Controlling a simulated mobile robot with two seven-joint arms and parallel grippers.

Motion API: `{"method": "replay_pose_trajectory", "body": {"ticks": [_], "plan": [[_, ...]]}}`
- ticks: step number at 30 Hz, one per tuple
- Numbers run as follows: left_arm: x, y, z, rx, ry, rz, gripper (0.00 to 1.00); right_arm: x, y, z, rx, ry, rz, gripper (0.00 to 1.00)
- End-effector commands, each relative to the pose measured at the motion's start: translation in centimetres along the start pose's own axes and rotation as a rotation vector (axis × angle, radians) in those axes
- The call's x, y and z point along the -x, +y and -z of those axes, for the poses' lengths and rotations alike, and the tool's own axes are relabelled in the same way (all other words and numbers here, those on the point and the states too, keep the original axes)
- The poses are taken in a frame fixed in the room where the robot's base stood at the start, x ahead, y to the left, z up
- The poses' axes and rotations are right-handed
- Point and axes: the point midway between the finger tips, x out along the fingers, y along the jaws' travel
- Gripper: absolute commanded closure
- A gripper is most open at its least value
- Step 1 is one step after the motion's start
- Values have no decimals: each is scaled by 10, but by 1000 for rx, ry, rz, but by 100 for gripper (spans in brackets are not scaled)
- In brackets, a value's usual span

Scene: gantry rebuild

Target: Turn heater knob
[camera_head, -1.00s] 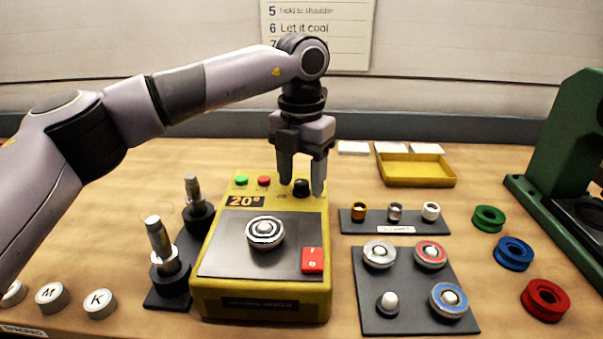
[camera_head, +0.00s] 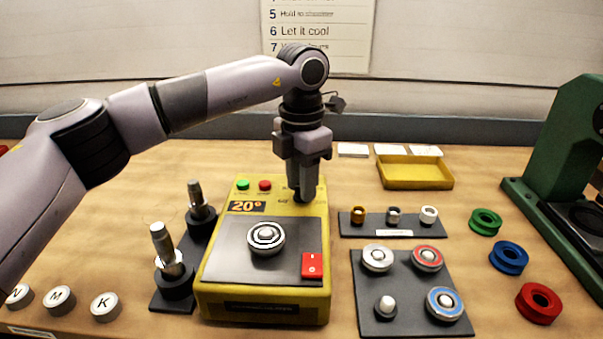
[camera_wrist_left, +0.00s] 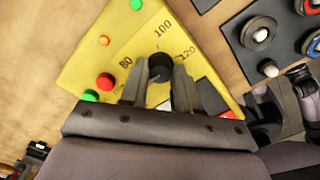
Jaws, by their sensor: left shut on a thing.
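The yellow heater (camera_head: 262,306) stands in the middle of the table, with a dark plate on top and a display that reads 20°. Its black knob (camera_head: 301,195) is at the back right of the top, partly hidden by my left gripper (camera_head: 303,193). The left gripper points down and is shut on the knob. In the left wrist view the knob (camera_wrist_left: 160,66) sits between the two fingers, with dial marks 80, 100 and 120 around it. A silver ringed part (camera_head: 266,238) lies on the plate. A red switch (camera_head: 312,265) is at the front right. My right gripper is not in view.
Two dark holders with metal pins (camera_head: 162,242) stand left of the heater. A dark tray (camera_head: 413,318) with several round parts and a small rack (camera_head: 392,229) are to its right. A yellow bin (camera_head: 416,173), coloured rings (camera_head: 508,254) and a green press (camera_head: 560,150) are further right.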

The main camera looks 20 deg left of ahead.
Motion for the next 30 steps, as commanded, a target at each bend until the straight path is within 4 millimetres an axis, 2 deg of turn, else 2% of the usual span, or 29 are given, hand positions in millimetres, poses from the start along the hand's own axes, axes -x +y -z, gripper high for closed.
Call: {"method": "replay_pose_trajectory", "body": {"ticks": [18, 30], "plan": [[3, 0, -1, -565, -6, -2, 100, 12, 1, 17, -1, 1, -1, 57], [2, 0, -1, -785, -7, -3, 100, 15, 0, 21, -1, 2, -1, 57]]}}
